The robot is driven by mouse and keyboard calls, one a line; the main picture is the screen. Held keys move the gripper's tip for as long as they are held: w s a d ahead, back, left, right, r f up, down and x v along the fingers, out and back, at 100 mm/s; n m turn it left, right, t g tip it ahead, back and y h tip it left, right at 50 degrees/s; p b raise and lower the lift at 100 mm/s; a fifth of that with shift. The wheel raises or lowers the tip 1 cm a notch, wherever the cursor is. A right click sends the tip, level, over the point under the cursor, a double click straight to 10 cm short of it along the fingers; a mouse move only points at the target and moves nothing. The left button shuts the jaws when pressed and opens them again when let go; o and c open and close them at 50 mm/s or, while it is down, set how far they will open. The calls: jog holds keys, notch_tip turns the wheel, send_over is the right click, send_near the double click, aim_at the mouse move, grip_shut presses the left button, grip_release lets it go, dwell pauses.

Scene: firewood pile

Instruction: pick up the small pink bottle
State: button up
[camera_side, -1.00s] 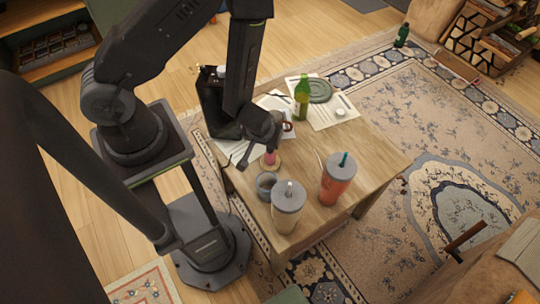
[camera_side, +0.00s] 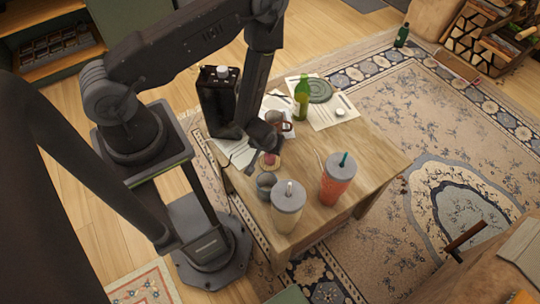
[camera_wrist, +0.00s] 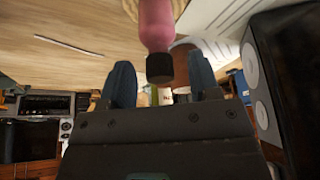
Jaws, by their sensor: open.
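The gripper is open, with a finger on either side of the cap. I see gaps beside the cap and cannot see the fingers touching it.
A tumbler with a grey lid (camera_side: 287,197), a red tumbler (camera_side: 334,182) and a small grey cup (camera_side: 266,184) stand nearby on the near side. A brown mug (camera_side: 287,122), a green bottle (camera_side: 301,100) and a black boxy object (camera_side: 216,108) stand farther back.

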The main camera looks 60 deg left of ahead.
jog(key=shift+c, duration=0.2)
grip_shut()
dwell(0.3)
jog(key=shift+r, duration=0.15)
